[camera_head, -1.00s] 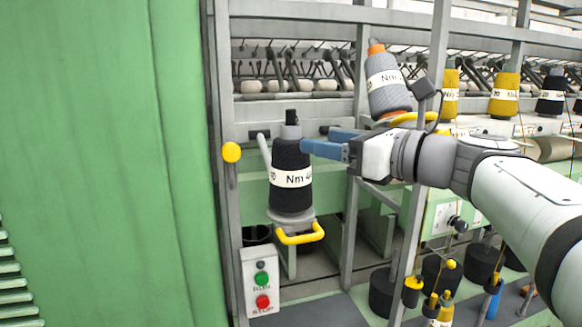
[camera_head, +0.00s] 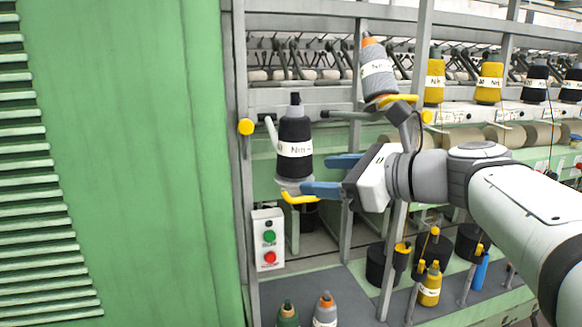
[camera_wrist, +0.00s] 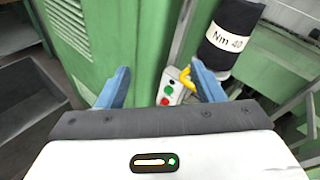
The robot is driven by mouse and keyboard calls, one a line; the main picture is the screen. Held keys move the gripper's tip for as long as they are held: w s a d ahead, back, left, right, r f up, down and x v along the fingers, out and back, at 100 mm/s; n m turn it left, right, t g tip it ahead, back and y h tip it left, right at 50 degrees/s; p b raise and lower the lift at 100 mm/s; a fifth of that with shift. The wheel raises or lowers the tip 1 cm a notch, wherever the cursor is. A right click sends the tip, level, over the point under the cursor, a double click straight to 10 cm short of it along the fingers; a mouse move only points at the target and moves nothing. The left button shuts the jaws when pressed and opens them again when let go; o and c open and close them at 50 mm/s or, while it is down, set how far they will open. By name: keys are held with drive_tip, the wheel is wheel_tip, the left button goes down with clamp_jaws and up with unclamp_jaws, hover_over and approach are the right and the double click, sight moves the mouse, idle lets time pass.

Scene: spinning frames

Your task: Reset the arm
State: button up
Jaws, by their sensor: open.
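My gripper (camera_head: 333,175) is open, with two blue fingers spread apart and nothing between them. In the head view it is to the right of a black yarn bobbin (camera_head: 295,135) with a white label, which sits upright on a holder with a yellow handle (camera_head: 300,198). The lower finger overlaps the holder in the picture; I cannot tell whether they touch. In the wrist view the gripper (camera_wrist: 160,88) is empty, and the black bobbin (camera_wrist: 233,28) lies beyond the right finger.
A grey bobbin (camera_head: 377,75) with an orange top stands above my arm. A control box (camera_head: 268,240) with green and red buttons is below left. A green cabinet (camera_head: 130,150) fills the left. Metal posts (camera_head: 245,200) frame the machine.

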drive_tip(key=s+d+f+n+g+h, duration=0.2)
drive_tip(key=s+d+f+n+h, duration=0.1)
drive_tip(key=f+n, duration=0.4)
drive_tip(key=s+d+f+n+g+h, duration=0.2)
drive_tip(key=s+f+n+h, duration=0.3)
drive_tip(key=f+n, duration=0.3)
drive_tip(key=s+d+f+n+g+h, duration=0.2)
drive_tip(key=s+d+f+n+h, duration=0.2)
drive_tip(key=f+n, duration=0.3)
wheel_tip(320, 180, down, 5)
drive_tip(key=shift+s+f+n, duration=0.15)
drive_tip(key=shift+s+n, duration=0.25)
drive_tip(key=shift+s, duration=0.3)
drive_tip(key=shift+c, duration=0.2)
